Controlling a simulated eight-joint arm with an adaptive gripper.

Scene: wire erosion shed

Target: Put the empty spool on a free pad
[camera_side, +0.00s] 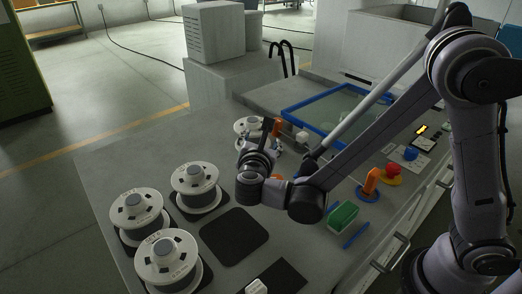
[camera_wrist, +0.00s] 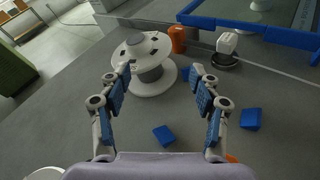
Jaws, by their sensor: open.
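A white spool (camera_wrist: 147,88) with a thin grey core between its flanges stands upright in the wrist view, just ahead of my gripper (camera_wrist: 160,78). The core looks bare of wire. My gripper is open and empty, its blue-padded fingers apart on the near side of the spool. In the side view that spool (camera_side: 243,124) is partly hidden behind my gripper (camera_side: 268,138). A dark square pad (camera_side: 233,236) on the bench is free. Another dark pad (camera_side: 284,279) at the front edge carries a small white object (camera_side: 257,286) at its left.
Three other spools (camera_side: 137,213), (camera_side: 196,184), (camera_side: 168,257) stand on pads at the left. A blue-framed tray (camera_side: 318,102) lies behind. An orange cylinder (camera_wrist: 177,38), a white-topped object (camera_wrist: 226,44) and blue blocks (camera_wrist: 164,135), (camera_wrist: 250,119) are near my gripper. A green block (camera_side: 342,216) lies at the right.

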